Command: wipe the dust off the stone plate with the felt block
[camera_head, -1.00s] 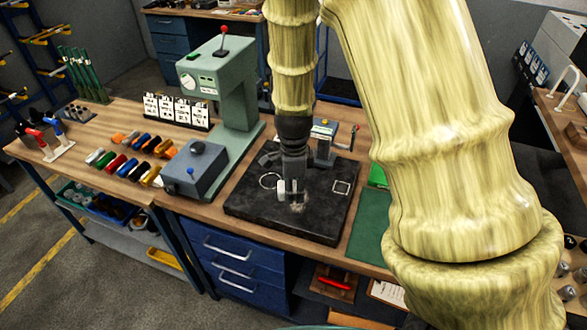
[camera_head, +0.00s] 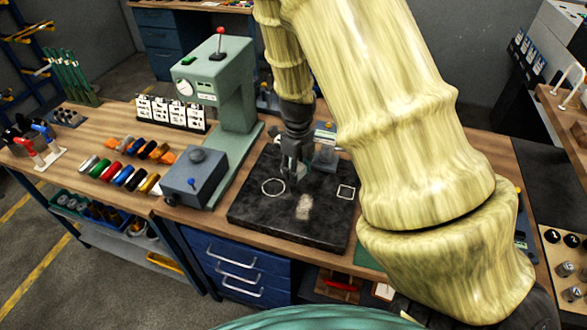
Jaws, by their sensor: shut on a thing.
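The stone plate (camera_head: 262,222) is a dark slab lying flat near the front edge of the bench. It has a white circle outline on its left and a white square outline on its right. A pale, greyish dust patch (camera_head: 304,206) lies on its front middle. My gripper (camera_head: 291,176) points down over the back middle of the plate, behind the dust patch and right of the circle. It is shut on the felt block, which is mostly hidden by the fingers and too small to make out. I cannot tell whether the block touches the plate.
A green press (camera_head: 225,85) stands at the back left, with a grey-blue box (camera_head: 190,181) before it. Several coloured handles (camera_head: 122,176) lie farther left. A gauge or small fixture (camera_head: 325,152) stands behind the plate. My arm covers the bench to the right.

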